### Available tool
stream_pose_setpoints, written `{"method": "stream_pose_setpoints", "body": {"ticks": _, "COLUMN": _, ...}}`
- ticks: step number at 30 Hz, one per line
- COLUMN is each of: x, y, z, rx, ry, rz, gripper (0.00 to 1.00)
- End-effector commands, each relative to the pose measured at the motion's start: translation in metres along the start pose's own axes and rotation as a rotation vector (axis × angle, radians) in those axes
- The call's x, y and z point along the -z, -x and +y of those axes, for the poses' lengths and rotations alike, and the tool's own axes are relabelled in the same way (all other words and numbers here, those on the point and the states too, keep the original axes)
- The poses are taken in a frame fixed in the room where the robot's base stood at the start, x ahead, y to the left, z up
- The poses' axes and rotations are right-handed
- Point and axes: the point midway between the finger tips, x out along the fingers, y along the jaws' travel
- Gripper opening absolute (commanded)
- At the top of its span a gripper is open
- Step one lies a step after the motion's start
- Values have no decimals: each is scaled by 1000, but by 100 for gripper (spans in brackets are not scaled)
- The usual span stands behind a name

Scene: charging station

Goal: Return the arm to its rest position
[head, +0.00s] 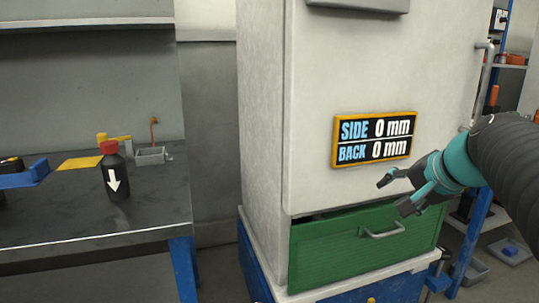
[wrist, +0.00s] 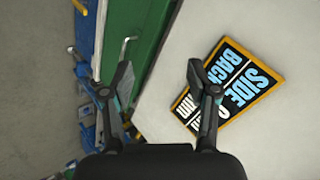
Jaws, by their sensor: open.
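My gripper (head: 394,193) is open and empty in the head view, in front of the white cabinet (head: 350,80), just below and right of the sign (head: 375,139). The sign reads "SIDE 0 mm, BACK 0 mm". My gripper's two fingers also show spread apart in the wrist view (wrist: 160,82), with nothing between them. The green drawer (head: 340,245) is below the gripper, tilted in its opening with a dark gap along its top edge. Its metal handle (head: 383,231) is free, a little below the fingertips.
A dark workbench (head: 60,215) stands at the left with a black bottle (head: 116,175) with a red cap, a small grey tray (head: 152,156) and a blue tray (head: 25,178). Blue-framed shelving (head: 478,225) with bins stands at the right. The floor shows between bench and cabinet.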

Motion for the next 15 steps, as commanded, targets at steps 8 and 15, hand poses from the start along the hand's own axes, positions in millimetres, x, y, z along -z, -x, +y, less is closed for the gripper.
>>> {"method": "stream_pose_setpoints", "body": {"ticks": 8, "x": -130, "y": -22, "z": 119, "rx": -322, "ry": 559, "rz": -138, "gripper": 59}}
{"method": "stream_pose_setpoints", "body": {"ticks": 15, "x": -202, "y": -19, "z": 167, "rx": -376, "ry": 829, "rz": -204, "gripper": 59}}
